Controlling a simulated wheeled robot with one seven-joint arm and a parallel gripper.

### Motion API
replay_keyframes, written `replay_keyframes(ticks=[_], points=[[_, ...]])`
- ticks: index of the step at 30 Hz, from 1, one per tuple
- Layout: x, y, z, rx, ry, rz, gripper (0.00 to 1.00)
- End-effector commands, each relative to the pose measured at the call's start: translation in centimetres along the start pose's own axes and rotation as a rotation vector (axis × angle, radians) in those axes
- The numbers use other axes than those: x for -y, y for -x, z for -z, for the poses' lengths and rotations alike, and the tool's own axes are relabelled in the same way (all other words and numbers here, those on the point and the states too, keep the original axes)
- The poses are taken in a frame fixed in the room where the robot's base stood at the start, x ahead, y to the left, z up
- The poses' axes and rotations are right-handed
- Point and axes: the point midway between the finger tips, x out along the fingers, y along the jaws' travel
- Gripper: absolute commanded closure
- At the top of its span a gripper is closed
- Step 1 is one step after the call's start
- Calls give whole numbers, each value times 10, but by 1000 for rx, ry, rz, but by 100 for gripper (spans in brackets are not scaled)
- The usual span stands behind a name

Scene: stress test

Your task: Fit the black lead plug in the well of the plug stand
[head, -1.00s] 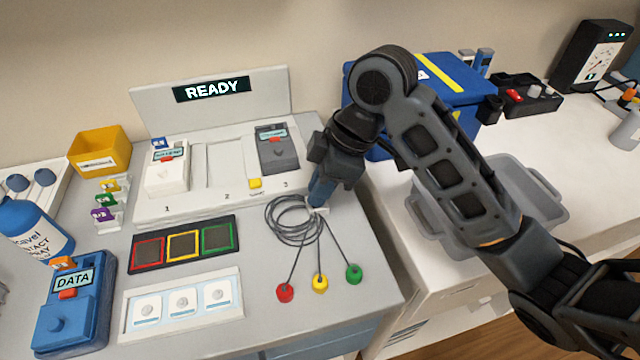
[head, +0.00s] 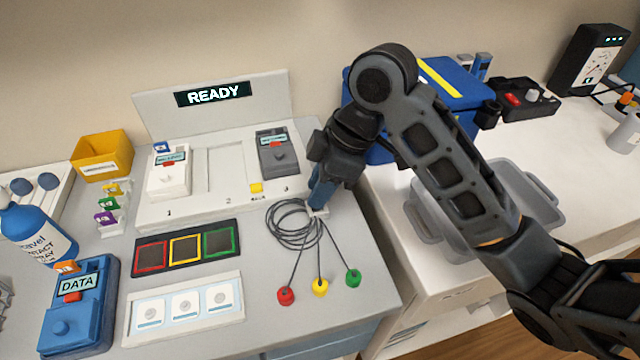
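My gripper (head: 321,194) points down over the right side of the grey worktop, at the upper right of a coil of dark lead (head: 288,226). Its blue-grey fingers are close to a small white block (head: 318,211) where the leads come together. Three lead ends fan out toward the front: red (head: 285,296), yellow (head: 320,288) and green (head: 353,278). I cannot make out the black plug or the well of the stand; the gripper and wrist cover that spot. Whether the fingers are shut on anything is too small to tell.
A white dock (head: 220,205) with a READY screen (head: 212,94) stands behind. A framed colour-square panel (head: 187,246), a white three-pad tray (head: 184,308) and a blue DATA device (head: 77,310) lie left. A blue box (head: 450,85) and grey bin (head: 535,185) stand right.

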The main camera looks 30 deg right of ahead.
Motion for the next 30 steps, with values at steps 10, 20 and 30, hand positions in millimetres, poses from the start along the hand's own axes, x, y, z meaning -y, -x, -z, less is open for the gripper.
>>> replay_keyframes(ticks=[10, 20, 30], points=[[0, 13, 5, 0, 0, 0, 72], [0, 24, 10, -1, 1, 0, 72], [0, 24, 10, 0, 0, 0, 67]])
